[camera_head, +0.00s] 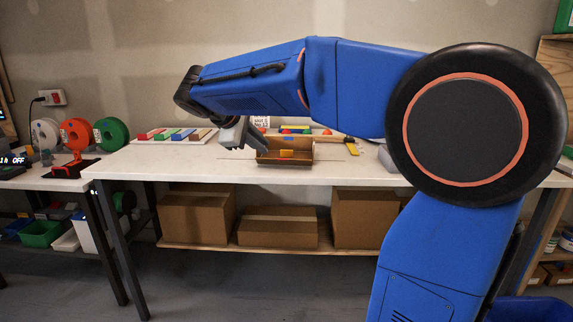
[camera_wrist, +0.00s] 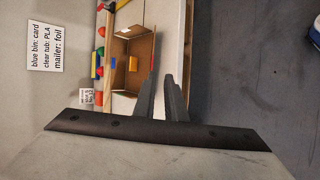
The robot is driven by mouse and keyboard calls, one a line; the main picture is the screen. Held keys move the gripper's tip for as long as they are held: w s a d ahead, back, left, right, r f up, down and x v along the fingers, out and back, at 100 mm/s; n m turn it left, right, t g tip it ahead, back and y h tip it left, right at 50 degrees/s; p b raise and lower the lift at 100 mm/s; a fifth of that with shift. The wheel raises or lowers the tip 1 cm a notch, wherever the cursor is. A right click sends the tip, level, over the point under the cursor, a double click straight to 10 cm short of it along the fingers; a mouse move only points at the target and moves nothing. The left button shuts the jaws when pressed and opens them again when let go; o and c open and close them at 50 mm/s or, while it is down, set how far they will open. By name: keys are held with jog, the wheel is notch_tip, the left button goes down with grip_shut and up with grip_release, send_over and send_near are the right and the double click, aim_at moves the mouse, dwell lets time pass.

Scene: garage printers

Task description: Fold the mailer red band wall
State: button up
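The mailer is an open brown cardboard box (camera_head: 304,155) on the white workbench, right of my gripper in the head view. An orange-yellow patch or piece (camera_head: 287,154) shows at the box. The wrist view shows the open mailer (camera_wrist: 120,75) ahead of my fingers, with the orange-yellow piece (camera_wrist: 133,63) in it. My gripper (camera_head: 250,147) is above the bench at the mailer's left side. In the wrist view its fingers (camera_wrist: 160,78) are slightly apart with nothing visible between them.
The white workbench (camera_head: 190,160) has clear room left of the mailer. Coloured bars lie on a tray (camera_head: 172,136) behind, and more coloured pieces (camera_head: 296,130) lie behind the mailer. Cardboard boxes (camera_head: 277,227) stand underneath. My arm hides part of the right side.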

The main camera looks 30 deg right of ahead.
jog(key=w+r, duration=0.1)
send_near(284, 160)
jog(key=shift+h, duration=0.3)
jog(key=x, duration=1)
jog(key=shift+a, duration=0.15)
grip_shut()
jog(key=shift+f, duration=0.1)
jog(key=shift+s+a+f+t+h, duration=0.2)
jog(key=shift+s+f+t+h, duration=0.1)
jog(key=shift+t+h, duration=0.25)
